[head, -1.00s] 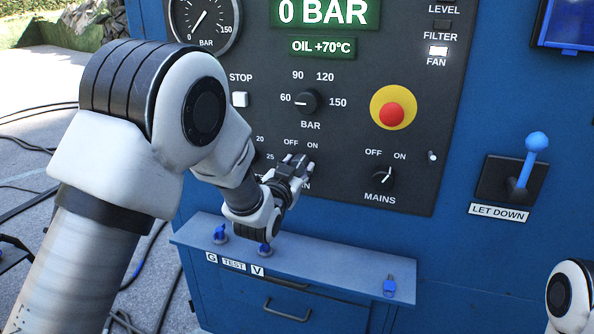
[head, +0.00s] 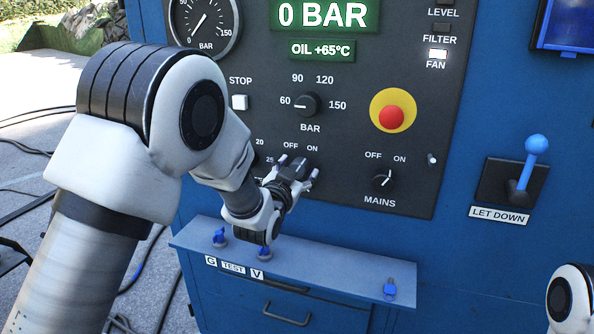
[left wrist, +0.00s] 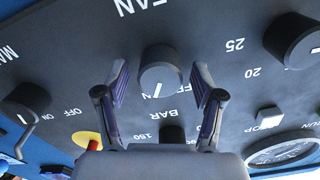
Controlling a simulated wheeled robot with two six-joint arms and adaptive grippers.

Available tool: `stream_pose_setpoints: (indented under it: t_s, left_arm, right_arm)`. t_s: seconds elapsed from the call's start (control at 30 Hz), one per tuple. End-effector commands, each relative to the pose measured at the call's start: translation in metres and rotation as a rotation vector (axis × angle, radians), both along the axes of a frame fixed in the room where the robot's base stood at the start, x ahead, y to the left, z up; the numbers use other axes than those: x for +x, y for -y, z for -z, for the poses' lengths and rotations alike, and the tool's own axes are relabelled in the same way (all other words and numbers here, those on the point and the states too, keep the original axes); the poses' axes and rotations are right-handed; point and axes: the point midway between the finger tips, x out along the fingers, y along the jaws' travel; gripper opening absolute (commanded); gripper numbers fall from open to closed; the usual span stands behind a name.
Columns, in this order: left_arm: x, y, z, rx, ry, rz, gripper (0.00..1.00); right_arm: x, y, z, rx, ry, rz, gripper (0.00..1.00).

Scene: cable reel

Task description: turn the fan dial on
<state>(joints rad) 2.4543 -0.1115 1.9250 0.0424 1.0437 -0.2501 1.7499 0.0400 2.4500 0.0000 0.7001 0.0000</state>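The fan dial (left wrist: 160,72) is a black knob under the OFF and ON marks in the head view (head: 299,164). The left wrist view shows it upside down, its white pointer leaning towards ON. My left gripper (left wrist: 160,88) is open, one finger on each side of the dial, with gaps showing between fingers and knob. In the head view the left gripper (head: 298,172) is in front of the dial and hides part of it and the FAN label. The FAN lamp (head: 438,54) is lit white. My right gripper is out of view.
The mains dial (head: 383,180) points towards ON. A red emergency button (head: 391,117) on yellow, the pressure dial (head: 306,104) and a white stop button (head: 240,102) are close by. A blue ledge (head: 340,270) juts out below. The let-down lever (head: 530,165) is at right.

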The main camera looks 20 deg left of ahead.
Motion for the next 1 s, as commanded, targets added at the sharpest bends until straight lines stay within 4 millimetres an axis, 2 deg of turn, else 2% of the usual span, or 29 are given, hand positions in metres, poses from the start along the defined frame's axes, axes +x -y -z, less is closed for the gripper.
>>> stream_pose_setpoints:
  t_s: [0.17, 0.27, 0.5, 0.7, 1.0]
  left_arm:
    - [-0.004, 0.000, 0.001, 0.000, -0.002, -0.001, 0.68]
    - [-0.017, -0.001, 0.001, 0.000, -0.004, 0.000, 0.68]
    - [-0.077, -0.002, 0.001, 0.001, -0.003, 0.000, 0.68]
    - [-0.114, -0.004, 0.001, 0.001, -0.002, -0.001, 0.68]
    - [-0.120, -0.004, 0.000, 0.000, 0.000, 0.000, 0.68]
  right_arm:
    - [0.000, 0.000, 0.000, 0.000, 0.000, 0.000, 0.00]
    - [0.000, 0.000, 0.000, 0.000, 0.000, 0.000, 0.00]
    - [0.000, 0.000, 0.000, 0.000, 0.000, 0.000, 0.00]
    - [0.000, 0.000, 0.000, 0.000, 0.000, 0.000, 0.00]
    - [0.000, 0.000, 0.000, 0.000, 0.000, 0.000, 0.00]
